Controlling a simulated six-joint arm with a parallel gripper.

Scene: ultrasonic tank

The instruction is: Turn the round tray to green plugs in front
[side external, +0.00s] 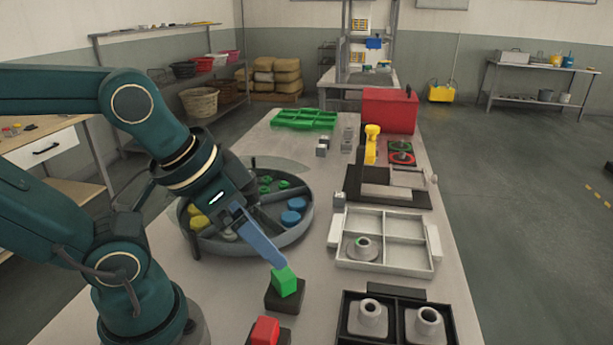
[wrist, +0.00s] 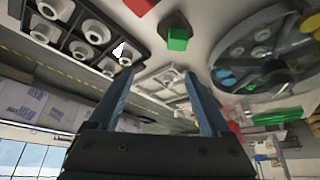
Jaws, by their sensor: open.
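The round grey tray (side external: 291,238) stands on the bench, split into compartments by dark dividers. Green plugs (side external: 268,184) lie in its far part, blue plugs (side external: 293,210) at the right and yellow plugs (side external: 197,216) at the left. Pale plugs lie in the near part, partly hidden by my arm. The tray also shows at the right of the wrist view (wrist: 219,76). My gripper (side external: 277,264) is open and empty, its blue fingers beyond the tray's near right rim. In the wrist view its fingers (wrist: 160,77) are spread apart with nothing between them.
A green block (side external: 284,281) on a dark base is close to my fingertips; contact is unclear. A red block (side external: 265,330) is nearer. A white divided tray (side external: 385,265) and a black tray with grey fittings (side external: 342,325) stand to the right. A green tray (side external: 305,119) lies behind.

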